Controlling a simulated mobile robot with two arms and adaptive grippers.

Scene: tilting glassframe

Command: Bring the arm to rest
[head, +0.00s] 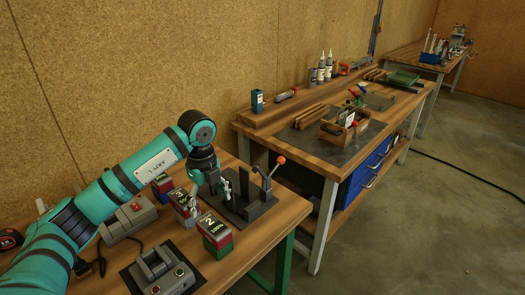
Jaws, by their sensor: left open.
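My left arm, teal with dark bands, reaches in from the left over the near wooden bench (262,232). Its left gripper (208,192) points down at the arm's end, open, with no object visible between its fingers. It is just left of a dark fixture (256,207) with upright blocks and an orange-knobbed lever (280,160). The gripper partly covers the fixture's near left side; I cannot tell whether they touch. My right gripper is not in view.
Close by are a box marked 2 (214,228), a box marked 3 (180,196), a grey box with a red button (133,212) and a grey control unit (160,270). A second bench (300,153) with tools stands beyond. Open floor (420,230) lies at right.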

